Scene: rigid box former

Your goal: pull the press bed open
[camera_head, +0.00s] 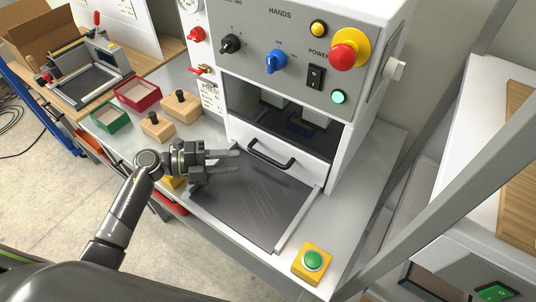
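The press (345,75) is a white box with a grey control panel above a dark opening. Below the opening is the white front panel (305,163) of the press bed, with a black bar handle (270,159) across it. A dark grey plate (252,208) lies between metal rails in front of that panel. My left gripper (238,160) is just left of the handle, above the plate's back left part. Its two fingers point right towards the handle, with a gap between them and nothing visibly held. It looks apart from the handle. My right gripper is out of view.
A green button on a yellow box (313,261) stands at the bench's front right. Two wooden blocks with black knobs (182,106), a red tray (138,95) and a green tray (110,117) are at the left. A grey frame post (430,205) crosses the right side.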

